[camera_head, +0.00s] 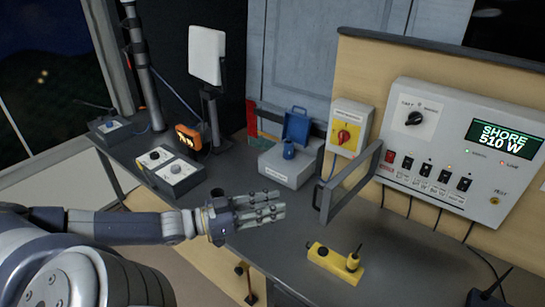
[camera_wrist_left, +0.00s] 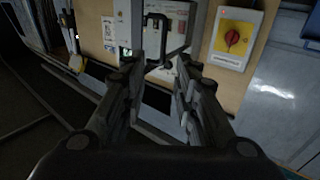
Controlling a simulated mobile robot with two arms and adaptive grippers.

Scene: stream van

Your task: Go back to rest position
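My left gripper (camera_head: 272,207) reaches in from the left over the dark desk (camera_head: 265,243), its fingers pointing right. In the left wrist view the fingers of this gripper (camera_wrist_left: 160,75) stand apart with nothing held between them. It is above the desk, in front of the grey box and left of the grey metal bracket. My right gripper is not in view.
A grey metal bracket (camera_head: 350,180) juts out near the wall panel (camera_head: 460,155), which reads "SHORE 510 W". A yellow device (camera_head: 335,264) lies at the desk's front.

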